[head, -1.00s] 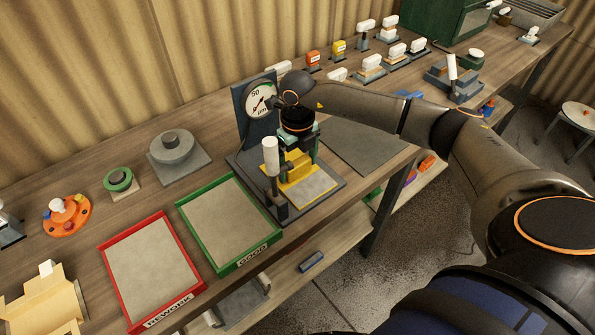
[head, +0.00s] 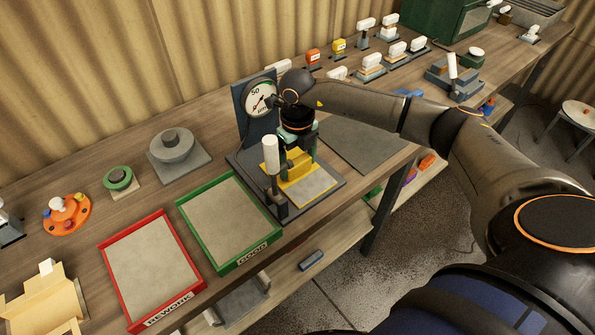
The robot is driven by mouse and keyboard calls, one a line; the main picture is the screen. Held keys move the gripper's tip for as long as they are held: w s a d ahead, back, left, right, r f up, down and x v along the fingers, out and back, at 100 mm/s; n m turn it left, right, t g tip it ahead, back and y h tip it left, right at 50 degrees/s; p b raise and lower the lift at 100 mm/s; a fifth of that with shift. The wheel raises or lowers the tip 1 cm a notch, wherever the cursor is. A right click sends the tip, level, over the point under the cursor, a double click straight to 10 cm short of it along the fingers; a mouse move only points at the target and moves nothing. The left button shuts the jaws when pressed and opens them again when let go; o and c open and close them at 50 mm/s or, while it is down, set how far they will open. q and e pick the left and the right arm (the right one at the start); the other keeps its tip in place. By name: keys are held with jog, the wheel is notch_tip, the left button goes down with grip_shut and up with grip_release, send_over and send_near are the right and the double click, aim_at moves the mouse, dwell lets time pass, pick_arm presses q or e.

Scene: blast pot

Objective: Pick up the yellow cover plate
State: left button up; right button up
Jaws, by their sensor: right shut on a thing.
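The yellow cover plate (head: 297,171) is at the grey gauge fixture (head: 330,199) in the middle of the bench. My right gripper (head: 299,158) reaches down over it with its fingers at the plate's upper part, and is shut on it. The fingers and a white-handled post (head: 271,155) hide part of the plate. I cannot tell whether the plate is clear of the fixture. My left gripper is not in view.
A dial gauge (head: 260,100) stands behind my right gripper. A green GOOD tray (head: 227,220) and a red REWORK tray (head: 150,268) lie empty to the left. A grey mat (head: 366,147) on the right is bare. Clamps and blocks line the back.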

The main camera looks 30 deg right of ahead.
aim_at(296, 159)
grip_shut()
jog(key=shift+w+r, duration=0.2)
jog(key=shift+r, duration=0.1)
jog(key=shift+r+b, duration=0.4)
jog(key=shift+r, duration=1.05)
jog(key=shift+s+r, duration=0.2)
jog(key=s+d+b, duration=0.1)
jog(key=s+b, duration=0.3)
jog(key=s, duration=1.3)
jog(key=shift+s+d, duration=0.2)
jog(key=shift+s, duration=0.15)
jog(key=shift+f, duration=0.1)
